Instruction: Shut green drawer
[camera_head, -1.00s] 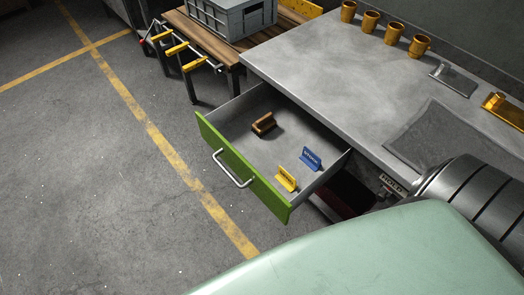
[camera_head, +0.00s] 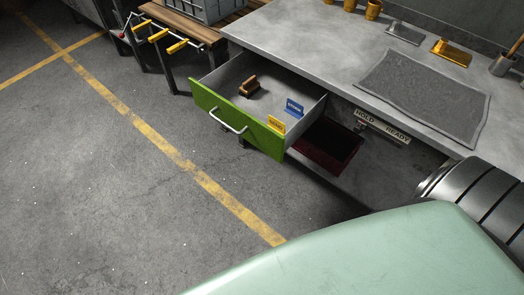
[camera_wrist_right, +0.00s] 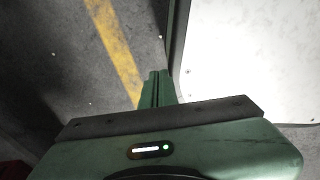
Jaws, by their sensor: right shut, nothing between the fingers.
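The green drawer (camera_head: 232,119) stands open, pulled out from under the grey workbench in the head view. Its silver handle (camera_head: 228,121) is on the green front. Inside are a brown wooden block or brush (camera_head: 249,86), a blue sign (camera_head: 294,107) and a yellow sign (camera_head: 276,123). My right gripper (camera_wrist_right: 158,76) shows in the right wrist view with its green fingers together and nothing between them. It is over the floor beside a pale flat surface; I cannot tell what that surface is. Neither gripper shows in the head view.
The workbench (camera_head: 320,50) carries a grey mat (camera_head: 422,95), orange cups (camera_head: 373,9) and a yellow holder (camera_head: 451,52). A dark red tray (camera_head: 328,146) lies beneath, near a "HOLD READY" sign (camera_head: 382,127). A wooden table with yellow-handled clamps (camera_head: 158,36) stands behind. The floor (camera_head: 100,190) in front is clear.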

